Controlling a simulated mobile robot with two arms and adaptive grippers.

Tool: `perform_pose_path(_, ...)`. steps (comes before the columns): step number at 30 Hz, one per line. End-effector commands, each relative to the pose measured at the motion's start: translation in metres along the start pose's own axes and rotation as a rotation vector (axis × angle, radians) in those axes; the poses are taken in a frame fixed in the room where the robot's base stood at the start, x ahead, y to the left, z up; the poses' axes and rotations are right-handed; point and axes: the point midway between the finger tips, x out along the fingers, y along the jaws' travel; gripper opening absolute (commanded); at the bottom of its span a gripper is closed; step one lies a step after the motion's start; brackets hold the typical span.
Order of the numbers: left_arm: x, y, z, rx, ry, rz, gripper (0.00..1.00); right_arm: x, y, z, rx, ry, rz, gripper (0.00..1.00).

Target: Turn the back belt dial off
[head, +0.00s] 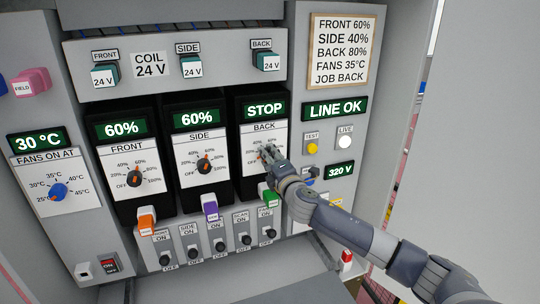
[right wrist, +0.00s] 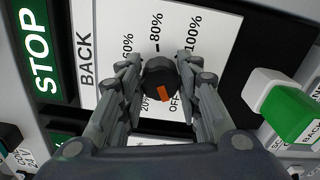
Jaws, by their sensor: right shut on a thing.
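The back belt dial (right wrist: 160,74) is a dark knob with an orange mark, on the white BACK scale plate (head: 253,138). In the right wrist view the orange mark faces the lower edge, on the side towards the OFF label. The display above the plate (head: 265,109) reads STOP. My right gripper (head: 267,153) is at this dial, with its fingers on both sides of the knob (right wrist: 158,85), shut on it. In the head view the gripper hides most of the knob. My left gripper is not in view.
The side dial (head: 204,166) and front dial (head: 134,178) stand to the left, their displays reading 60%. A green plug (head: 270,197) and a row of toggle switches (head: 219,246) lie below. A notice (head: 344,52) lists settings. LINE OK shows on the right display (head: 335,109).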

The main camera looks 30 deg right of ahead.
Motion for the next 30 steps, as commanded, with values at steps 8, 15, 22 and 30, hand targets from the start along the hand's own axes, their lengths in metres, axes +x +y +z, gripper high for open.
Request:
perform_pose_path(8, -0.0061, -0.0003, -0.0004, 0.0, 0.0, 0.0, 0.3, 0.0, 0.0008, -0.0003, -0.105, 0.001, 0.0, 0.08)
perform_pose_path(15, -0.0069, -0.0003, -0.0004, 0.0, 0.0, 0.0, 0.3, 0.0, 0.0001, -0.0005, -0.132, 0.001, 0.0, 0.08)
perform_pose_path(22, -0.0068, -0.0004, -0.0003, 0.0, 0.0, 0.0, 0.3, -0.0001, -0.0003, -0.0005, -0.133, 0.001, 0.0, 0.08)
perform_pose_path(30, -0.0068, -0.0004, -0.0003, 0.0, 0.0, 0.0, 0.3, -0.0001, -0.0004, -0.0004, -0.132, 0.001, -0.001, 0.52)
